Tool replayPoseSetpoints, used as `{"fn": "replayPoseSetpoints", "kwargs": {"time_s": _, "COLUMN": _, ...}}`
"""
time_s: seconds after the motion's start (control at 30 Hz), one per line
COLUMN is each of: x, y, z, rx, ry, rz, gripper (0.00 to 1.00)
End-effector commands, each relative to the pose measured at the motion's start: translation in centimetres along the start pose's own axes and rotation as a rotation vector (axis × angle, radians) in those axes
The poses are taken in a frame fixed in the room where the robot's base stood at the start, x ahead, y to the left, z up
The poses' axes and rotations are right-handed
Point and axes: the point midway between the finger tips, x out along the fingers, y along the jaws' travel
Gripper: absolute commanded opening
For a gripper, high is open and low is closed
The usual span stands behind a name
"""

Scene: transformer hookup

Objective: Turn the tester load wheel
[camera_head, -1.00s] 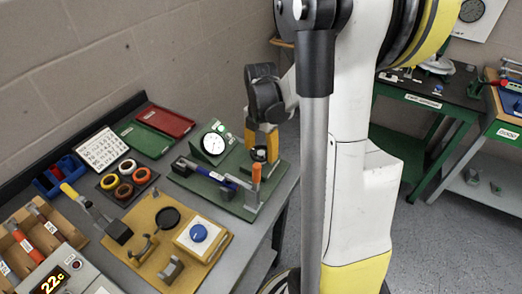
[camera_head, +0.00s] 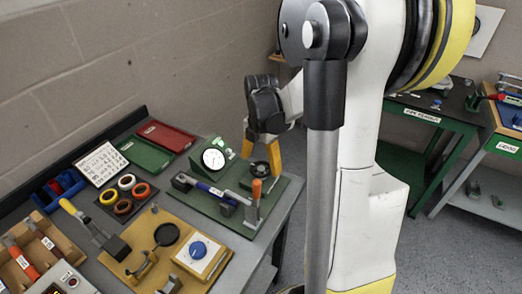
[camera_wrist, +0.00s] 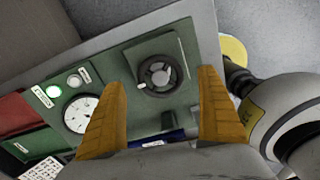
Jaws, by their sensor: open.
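The tester is a green board (camera_head: 226,215) with a round white gauge (camera_head: 213,159), on the far right part of the bench. Its load wheel (camera_head: 260,168) is a small dark handwheel at the board's back right. In the wrist view the wheel (camera_wrist: 160,73) shows a dark ring, a grey hub and a small white knob at its lower left. My gripper (camera_head: 263,152) is over the wheel with its yellow fingers apart. In the wrist view one finger of my gripper (camera_wrist: 163,80) is on each side of the wheel, with visible gaps and nothing held. Height above the wheel is unclear.
A blue bar (camera_head: 210,190) and an orange-handled lever (camera_head: 256,190) stand on the board in front of the wheel. A yellow fixture board (camera_head: 175,240) and coloured rings (camera_head: 126,182) lie to the left.

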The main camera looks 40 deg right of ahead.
Motion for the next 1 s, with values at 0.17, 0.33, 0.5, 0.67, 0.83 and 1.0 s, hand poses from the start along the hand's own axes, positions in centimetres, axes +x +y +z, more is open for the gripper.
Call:
{"fn": "replayPoseSetpoints", "kwargs": {"time_s": 0.17, "x": -4.0, "y": -0.1, "z": 0.0, "rx": 0.0, "ry": 0.0, "rz": 0.0, "gripper": 0.86}}
{"fn": "replayPoseSetpoints", "kwargs": {"time_s": 0.33, "x": -7.6, "y": -0.1, "z": -0.1, "rx": 0.0, "ry": 0.0, "rz": 0.0, "gripper": 0.86}}
{"fn": "replayPoseSetpoints", "kwargs": {"time_s": 0.5, "x": -9.8, "y": 0.0, "z": 0.0, "rx": 0.0, "ry": 0.0, "rz": 0.0, "gripper": 0.86}}
{"fn": "replayPoseSetpoints", "kwargs": {"time_s": 0.67, "x": -10.4, "y": -0.1, "z": 0.0, "rx": 0.0, "ry": 0.0, "rz": 0.0, "gripper": 0.86}}
{"fn": "replayPoseSetpoints", "kwargs": {"time_s": 0.83, "x": -10.4, "y": 0.0, "z": 0.0, "rx": 0.0, "ry": 0.0, "rz": 0.0, "gripper": 0.86}}
{"fn": "replayPoseSetpoints", "kwargs": {"time_s": 1.0, "x": -10.4, "y": 0.0, "z": 0.0, "rx": 0.0, "ry": 0.0, "rz": 0.0, "gripper": 0.86}}
